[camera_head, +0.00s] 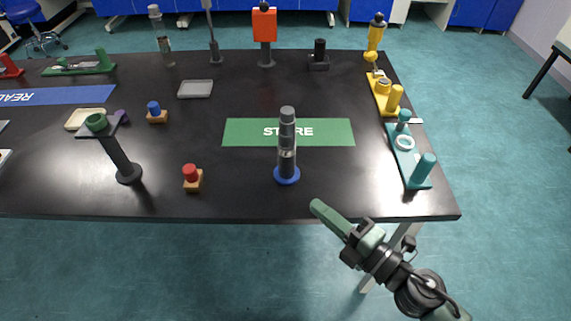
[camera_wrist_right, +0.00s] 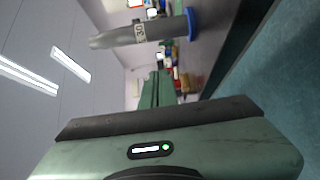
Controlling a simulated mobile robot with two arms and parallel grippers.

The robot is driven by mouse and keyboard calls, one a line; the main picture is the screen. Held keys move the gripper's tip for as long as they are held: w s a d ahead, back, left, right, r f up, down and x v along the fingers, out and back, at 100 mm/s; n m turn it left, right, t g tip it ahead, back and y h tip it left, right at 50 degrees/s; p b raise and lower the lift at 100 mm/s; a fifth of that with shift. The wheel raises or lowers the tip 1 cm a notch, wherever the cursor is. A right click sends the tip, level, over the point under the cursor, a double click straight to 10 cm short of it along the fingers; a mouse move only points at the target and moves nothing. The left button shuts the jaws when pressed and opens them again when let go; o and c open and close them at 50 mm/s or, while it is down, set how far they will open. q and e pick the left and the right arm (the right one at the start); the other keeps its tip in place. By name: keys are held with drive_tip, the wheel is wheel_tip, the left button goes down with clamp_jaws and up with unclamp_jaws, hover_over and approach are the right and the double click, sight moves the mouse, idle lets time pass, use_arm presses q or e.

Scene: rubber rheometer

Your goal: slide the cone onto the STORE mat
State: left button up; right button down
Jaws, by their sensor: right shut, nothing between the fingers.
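The cone, a tall grey tapered piece on a round blue base (camera_head: 287,174), stands upright on the black table just in front of the green STORE mat (camera_head: 240,133). Its upper part covers some of the mat's lettering in the head view. The cone (camera_wrist_right: 140,34) appears sideways in the right wrist view, with a label on its side. My right gripper (camera_head: 316,206) is shut and empty at the table's front edge, to the right of the cone and apart from it. Its fingers also show in the right wrist view (camera_wrist_right: 157,86). My left gripper is out of view.
A red button block (camera_head: 192,178) and a dark stand with a green ring (camera_head: 122,160) stand left of the cone. A teal fixture (camera_head: 410,160) and a yellow one (camera_head: 386,97) line the right edge. The table between cone and teal fixture is clear.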

sight(287, 147)
drive_tip(key=p+x, duration=0.1)
drive_tip(key=x, duration=0.2)
drive_tip(key=p+x, duration=0.1)
drive_tip(key=x, duration=0.1)
drive_tip(key=shift+w+a+r+p, duration=0.2)
drive_tip(key=shift+w+r+p, duration=0.1)
drive_tip(key=shift+r, duration=0.1)
drive_tip(key=x, duration=0.3)
drive_tip(key=shift+w+a+f+p, duration=0.1)
drive_tip(key=shift+w+f+p, duration=0.1)
drive_tip(key=shift+w+p, duration=0.1)
drive_tip(key=shift+w+d, duration=0.2)
drive_tip(key=shift+w, duration=0.8)
drive_tip(key=shift+w+f, duration=0.1)
drive_tip(key=shift+w, duration=0.45)
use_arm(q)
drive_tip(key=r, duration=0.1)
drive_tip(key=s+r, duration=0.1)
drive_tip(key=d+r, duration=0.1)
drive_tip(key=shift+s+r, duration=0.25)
